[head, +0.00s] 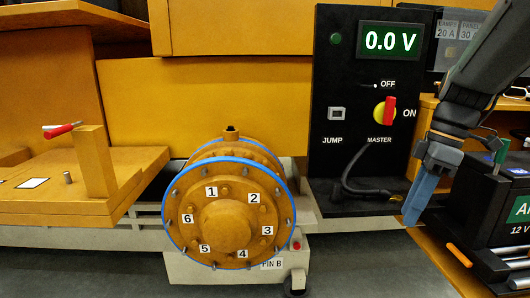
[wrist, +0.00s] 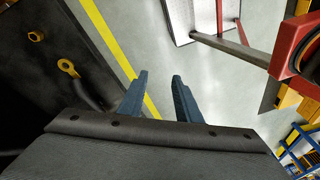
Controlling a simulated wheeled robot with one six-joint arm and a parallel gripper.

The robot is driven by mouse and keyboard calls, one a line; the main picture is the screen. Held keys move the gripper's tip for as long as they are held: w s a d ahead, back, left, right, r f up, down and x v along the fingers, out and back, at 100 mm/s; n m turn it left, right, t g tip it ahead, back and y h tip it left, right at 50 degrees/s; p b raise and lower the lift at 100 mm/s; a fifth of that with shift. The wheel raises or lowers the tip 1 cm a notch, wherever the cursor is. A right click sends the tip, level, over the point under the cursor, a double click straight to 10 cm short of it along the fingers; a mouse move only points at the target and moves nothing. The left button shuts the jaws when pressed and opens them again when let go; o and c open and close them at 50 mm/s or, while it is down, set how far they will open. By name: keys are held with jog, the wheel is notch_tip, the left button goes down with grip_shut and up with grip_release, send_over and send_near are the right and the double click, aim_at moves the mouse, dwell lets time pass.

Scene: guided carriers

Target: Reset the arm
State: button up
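My arm comes in from the upper right of the head view. My gripper (head: 413,215) points down in front of the right edge of the black panel (head: 340,120), left of the black battery box (head: 490,205). In the wrist view my gripper (wrist: 160,82) has its two blue fingers apart, with only floor showing between them. It is open and empty.
The panel reads 0.0 V and has a yellow and red master switch (head: 385,110). A numbered orange hub (head: 226,225) with a blue ring stands at centre. A red-handled tool (head: 62,130) lies at left. The wrist view shows open floor with a yellow line (wrist: 105,35).

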jog(key=s+a+f+m+h, duration=0.1)
jog(key=s+a+f+m, duration=0.2)
jog(key=a+f+m, duration=0.2)
jog(key=s+a+f+m+t+h, duration=0.1)
jog(key=s+a+f+m, duration=0.3)
jog(key=f, duration=0.7)
jog(key=a+m+h, duration=0.1)
jog(key=a+m, duration=0.1)
jog(key=m, duration=0.1)
jog(key=shift+a+f+m, duration=0.15)
jog(key=shift+a+m, duration=0.15)
